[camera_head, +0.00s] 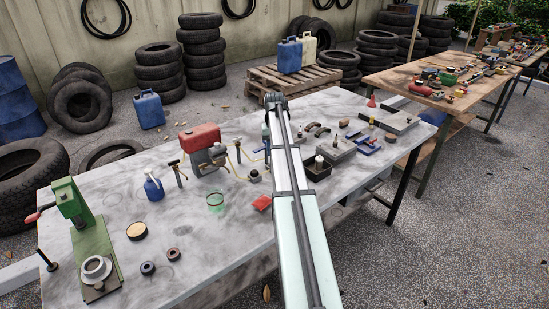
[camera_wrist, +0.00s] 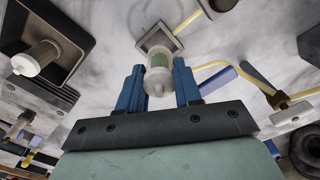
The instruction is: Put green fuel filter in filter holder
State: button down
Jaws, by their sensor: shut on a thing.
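In the wrist view, my gripper (camera_wrist: 159,82) has its two blue fingers shut on the green fuel filter (camera_wrist: 160,58), a small cylinder with pale end caps and a greenish middle. The filter's near end cap faces the camera. Just beyond its far end is a square grey frame (camera_wrist: 143,43), which looks like the filter holder; I cannot tell whether the filter touches it or sits in it. In the head view my arm covers most of this spot, and the filter cannot be made out.
A black tray (camera_wrist: 77,50) with another pale filter (camera_wrist: 38,57) stands at the left in the wrist view. Yellow hoses (camera_wrist: 243,75) run close to the fingers on the right. In the head view, a red-topped engine (camera_head: 200,138) stands left of my arm.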

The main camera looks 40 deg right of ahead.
jog(key=shift+f, duration=1.95)
jog(key=shift+f, duration=0.1)
jog(key=c, duration=0.8)
grip_release()
notch_tip(320, 180, up, 12)
jog(key=shift+r, duration=0.15)
